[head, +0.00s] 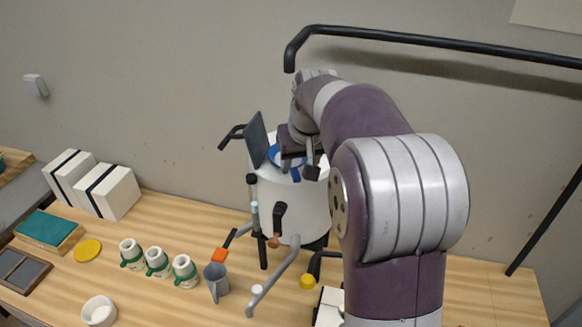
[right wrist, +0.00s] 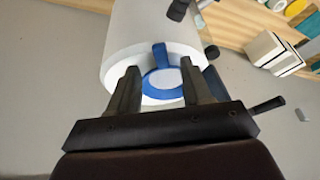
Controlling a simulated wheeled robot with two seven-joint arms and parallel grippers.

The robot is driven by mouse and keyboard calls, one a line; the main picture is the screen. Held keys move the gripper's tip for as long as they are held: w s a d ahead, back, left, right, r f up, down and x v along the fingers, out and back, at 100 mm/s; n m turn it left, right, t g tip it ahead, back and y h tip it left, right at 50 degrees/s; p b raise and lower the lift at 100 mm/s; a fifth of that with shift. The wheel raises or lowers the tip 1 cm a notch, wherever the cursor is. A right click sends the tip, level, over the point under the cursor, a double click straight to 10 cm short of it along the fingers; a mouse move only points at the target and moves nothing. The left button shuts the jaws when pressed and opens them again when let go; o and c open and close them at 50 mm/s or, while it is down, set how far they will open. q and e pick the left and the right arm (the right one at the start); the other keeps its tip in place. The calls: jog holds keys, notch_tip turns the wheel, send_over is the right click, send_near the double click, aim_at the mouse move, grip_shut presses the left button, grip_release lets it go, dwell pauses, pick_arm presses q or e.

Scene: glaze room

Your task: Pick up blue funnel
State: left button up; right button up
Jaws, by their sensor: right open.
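The blue funnel (head: 273,154) sits on the top of a white cylindrical vessel (head: 290,205) in the head view, partly hidden by my right gripper (head: 298,166). In the right wrist view the funnel (right wrist: 159,54) shows as a blue ring with a tab and a white middle, on the vessel's pale end. My right gripper (right wrist: 158,70) is open there, one finger on each side of the funnel. I cannot tell whether the fingers touch it. My left gripper is not in view.
A dark upright panel (head: 256,139) and a black handle (head: 232,135) stand beside the funnel. A grey pipe (head: 275,277) slopes from the vessel. White jars (head: 157,261), a grey jug (head: 216,281) and white boxes (head: 112,190) stand on the wooden table. A black rail (head: 430,41) runs along the wall.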

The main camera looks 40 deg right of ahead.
aim_at(296, 174)
jog(key=p+x, duration=0.1)
jog(key=x, duration=0.2)
jog(key=shift+a+f, duration=0.1)
jog(key=shift+f, duration=0.15)
jog(key=shift+w+a+f, duration=0.1)
jog(key=shift+f, duration=0.05)
grip_shut()
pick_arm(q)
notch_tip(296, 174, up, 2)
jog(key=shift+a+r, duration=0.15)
